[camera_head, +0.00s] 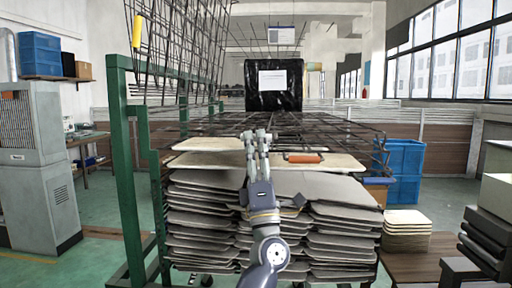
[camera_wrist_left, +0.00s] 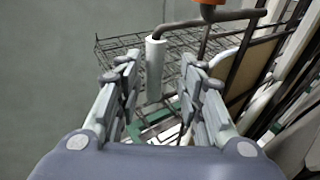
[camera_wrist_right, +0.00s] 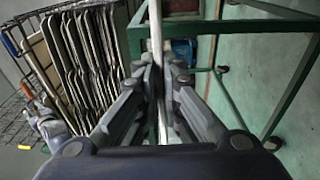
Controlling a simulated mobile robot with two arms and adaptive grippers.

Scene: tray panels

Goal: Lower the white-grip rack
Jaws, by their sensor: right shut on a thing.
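The white grip (camera_wrist_left: 155,68) shows in the left wrist view as a short pale cylinder on a dark rod of the wire rack (camera_wrist_left: 115,45). My left gripper (camera_wrist_left: 160,75) is open, with the white grip beyond and between its fingertips; contact is not visible. In the head view my left gripper (camera_head: 258,135) is raised in front of the lowered wire racks (camera_head: 300,128), and I cannot make out the white grip there. My right gripper (camera_wrist_right: 160,70) is shut on a thin pale panel (camera_wrist_right: 155,30), seen edge-on in the right wrist view. It is not visible in the head view.
An orange grip (camera_head: 303,157) lies right of my left gripper. A raised rack (camera_head: 185,40) with a yellow grip (camera_head: 137,30) stands at left. Grey panels (camera_head: 200,220) are stacked below in the green frame (camera_head: 122,160). A table (camera_head: 415,258) with pale panels is at right.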

